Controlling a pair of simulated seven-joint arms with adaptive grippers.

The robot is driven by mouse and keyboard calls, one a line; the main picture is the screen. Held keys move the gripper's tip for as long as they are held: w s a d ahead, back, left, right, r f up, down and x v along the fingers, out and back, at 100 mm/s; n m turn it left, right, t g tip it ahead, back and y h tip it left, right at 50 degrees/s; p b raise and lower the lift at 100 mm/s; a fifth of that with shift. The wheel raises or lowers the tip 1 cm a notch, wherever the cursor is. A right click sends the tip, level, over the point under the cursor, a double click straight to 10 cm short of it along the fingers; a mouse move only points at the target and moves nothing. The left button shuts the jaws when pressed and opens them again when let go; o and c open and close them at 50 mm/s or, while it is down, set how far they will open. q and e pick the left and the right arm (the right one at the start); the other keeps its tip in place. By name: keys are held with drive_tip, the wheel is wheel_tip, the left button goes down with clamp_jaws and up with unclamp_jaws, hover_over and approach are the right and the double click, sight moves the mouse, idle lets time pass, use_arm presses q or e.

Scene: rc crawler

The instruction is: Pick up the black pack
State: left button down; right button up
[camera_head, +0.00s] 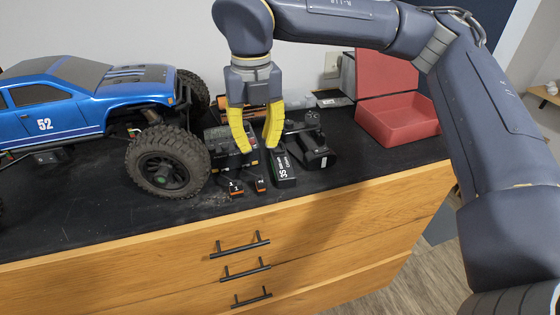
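The black pack (284,171), a dark block with white "3S" lettering, lies on the black tabletop near its front edge, right of the centre. My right gripper (257,149) has two yellow fingers that point down and stand apart, with nothing seen held between them. Its right fingertip is just up and left of the pack in the picture. I cannot tell the exact height of the fingertips above the table. My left gripper is not in view.
A blue truck (90,100) with big tyres stands at left. A dark boxy device (222,158) is behind the fingers. Small orange-marked pieces (236,188) lie left of the pack. A black controller (314,155) sits right of it. An open red box (397,122) stands at back right.

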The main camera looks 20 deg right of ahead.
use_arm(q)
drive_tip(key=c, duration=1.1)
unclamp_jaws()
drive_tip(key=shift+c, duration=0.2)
